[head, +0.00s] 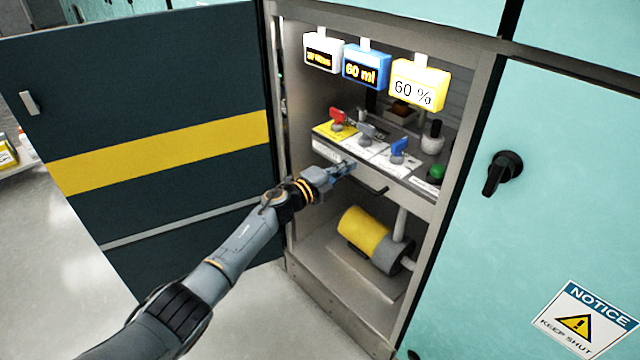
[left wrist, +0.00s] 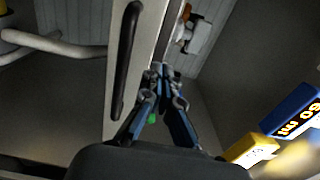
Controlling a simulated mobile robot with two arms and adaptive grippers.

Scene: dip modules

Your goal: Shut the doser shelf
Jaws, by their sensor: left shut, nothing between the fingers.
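The doser shelf (head: 326,153) sits inside the open cabinet, at mid height. It carries a red-handled valve (head: 338,117), a grey-handled valve (head: 366,132) and a blue-handled valve (head: 398,148). A dark bar handle (head: 365,181) is on its front; it also shows in the left wrist view (left wrist: 125,60). My left gripper (head: 347,167) is shut and empty, its tips at the shelf's front, just above and left of the handle. In the left wrist view its fingers (left wrist: 165,72) are together beside the pale front panel; contact is unclear. My right gripper is out of view.
The dark cabinet door (head: 160,140) with a yellow stripe stands wide open on the left. Three display boxes, white (head: 323,52), blue (head: 366,66) and yellow (head: 419,84), hang above the shelf. A yellow motor (head: 365,236) with pipes sits below. A closed teal door (head: 560,190) is on the right.

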